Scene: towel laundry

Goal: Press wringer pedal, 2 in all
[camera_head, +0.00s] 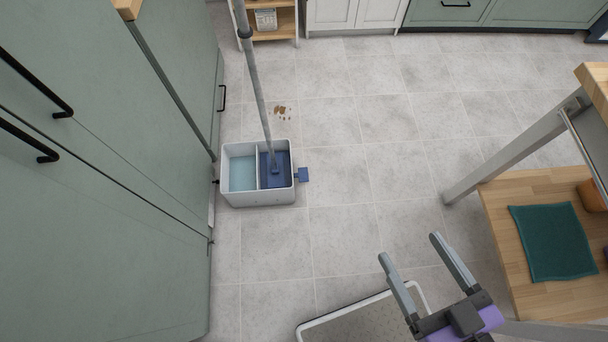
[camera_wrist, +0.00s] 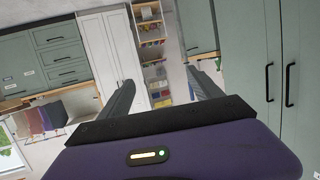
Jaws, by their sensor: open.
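A white mop bucket (camera_head: 227,200) stands on the tiled floor beside the green cabinets in the head view. Its left compartment holds light blue water (camera_head: 243,174). A mop (camera_head: 262,110) stands with its blue head in the right compartment, its grey handle leaning up and left. A small blue pedal (camera_head: 303,174) sticks out from the bucket's right side. My gripper (camera_head: 408,259) is open and empty, at the lower right, well apart from the bucket and pedal. The wrist view shows its two fingers (camera_wrist: 158,92) spread with nothing between them; the bucket is not in that view.
Brown spots (camera_head: 281,110) lie on the floor behind the bucket. A wooden shelf table (camera_head: 500,225) with a folded teal towel (camera_head: 553,242) stands at right. A white-rimmed mat or tray (camera_head: 330,318) lies at the bottom. Green cabinets (camera_head: 120,150) border the left. Floor between bucket and table is clear.

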